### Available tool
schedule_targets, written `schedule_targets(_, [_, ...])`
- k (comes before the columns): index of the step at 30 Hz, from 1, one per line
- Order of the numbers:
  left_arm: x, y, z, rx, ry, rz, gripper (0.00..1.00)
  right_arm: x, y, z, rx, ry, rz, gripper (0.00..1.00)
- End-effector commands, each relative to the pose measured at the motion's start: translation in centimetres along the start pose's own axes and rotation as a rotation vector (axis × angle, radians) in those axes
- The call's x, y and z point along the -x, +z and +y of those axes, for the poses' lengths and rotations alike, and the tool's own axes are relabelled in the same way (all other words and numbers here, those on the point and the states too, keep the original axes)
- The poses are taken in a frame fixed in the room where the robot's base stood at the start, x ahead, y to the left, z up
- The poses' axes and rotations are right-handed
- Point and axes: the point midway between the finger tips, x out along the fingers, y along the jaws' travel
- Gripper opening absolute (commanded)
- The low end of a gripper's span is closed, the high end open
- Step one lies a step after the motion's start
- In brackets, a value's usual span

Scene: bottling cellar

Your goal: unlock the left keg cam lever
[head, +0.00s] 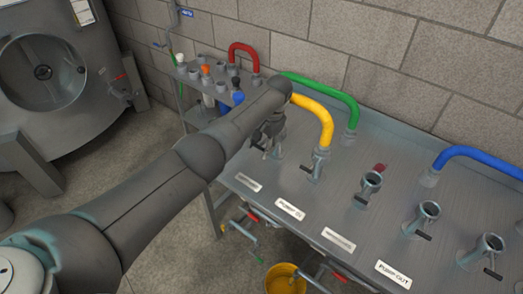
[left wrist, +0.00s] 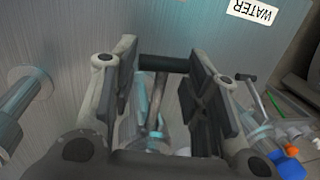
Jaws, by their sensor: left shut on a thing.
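My left gripper (head: 267,140) is at the far left coupling on the grey metal panel, mostly hidden behind my arm in the head view. In the left wrist view its two fingers (left wrist: 166,75) flank a black lever handle (left wrist: 163,64) on a thin metal stem. A label on the panel reads WATER (left wrist: 253,11). I cannot read a keg label, so I cannot tell whether this is the left keg lever. My right gripper is not in view.
The panel (head: 335,206) carries other cam couplings, one (head: 371,184) open on top. A yellow hose (head: 314,112), green hose (head: 335,88) and blue hose (head: 478,155) arch above it. Red-handled valves hang below, near a yellow bucket (head: 285,281). A steel tank (head: 55,85) stands left.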

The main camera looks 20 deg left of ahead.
Motion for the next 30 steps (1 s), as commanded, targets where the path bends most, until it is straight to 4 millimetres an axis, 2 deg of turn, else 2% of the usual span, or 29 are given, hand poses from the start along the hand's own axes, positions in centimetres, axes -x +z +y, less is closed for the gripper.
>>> schedule_targets(1, [0.12, -0.35, 0.35, -0.004, 0.005, 0.000, 0.00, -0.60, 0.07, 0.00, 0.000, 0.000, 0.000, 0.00])
schedule_targets(9, [0.51, -0.34, 0.23, -0.011, 0.004, -0.031, 0.00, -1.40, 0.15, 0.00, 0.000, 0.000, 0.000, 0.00])
schedule_targets(25, [0.75, -0.42, 0.18, -0.012, 0.003, -0.034, 0.00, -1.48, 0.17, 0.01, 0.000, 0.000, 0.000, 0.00])
schedule_targets(26, [0.76, -0.43, 0.18, -0.012, 0.003, -0.034, 0.46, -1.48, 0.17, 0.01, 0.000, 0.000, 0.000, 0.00])
schedule_targets(27, [0.75, -0.42, 0.17, -0.012, 0.003, -0.034, 0.51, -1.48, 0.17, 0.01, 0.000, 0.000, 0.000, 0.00])
schedule_targets(30, [0.64, -0.32, 0.11, -0.011, 0.003, -0.038, 0.53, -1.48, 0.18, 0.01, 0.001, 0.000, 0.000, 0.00])
